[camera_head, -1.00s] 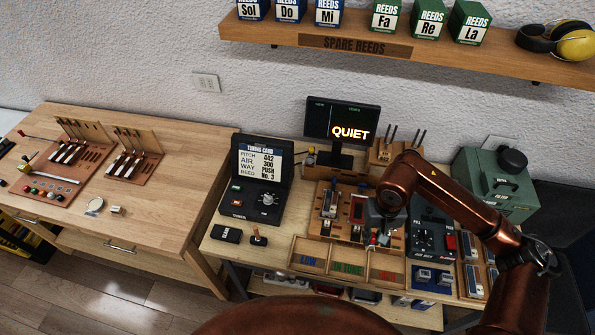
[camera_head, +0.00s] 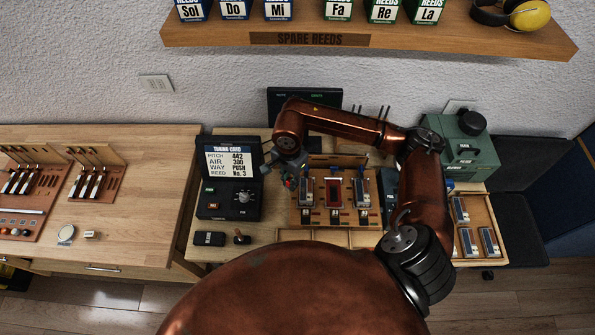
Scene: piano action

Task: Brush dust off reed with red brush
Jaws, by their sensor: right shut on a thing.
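My right gripper (camera_head: 284,172) is at the end of the copper arm that reaches in from the right. It is above the back left of the wooden reed board, next to the tuning card box. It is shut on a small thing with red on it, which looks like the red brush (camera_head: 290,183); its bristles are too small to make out. The reed board (camera_head: 321,218) carries metal reed units at left (camera_head: 307,192) and right (camera_head: 362,193), with a red-framed slot (camera_head: 335,193) between them. Dust is too fine to see. My left gripper is not in view.
The tuning card box (camera_head: 215,203) stands left of the board. A dark screen (camera_head: 290,97) and thin upright tools (camera_head: 371,113) are behind my arm. A green box (camera_head: 462,150) is at back right. A divided tray (camera_head: 330,238) lies in front. The left bench (camera_head: 140,200) has free room.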

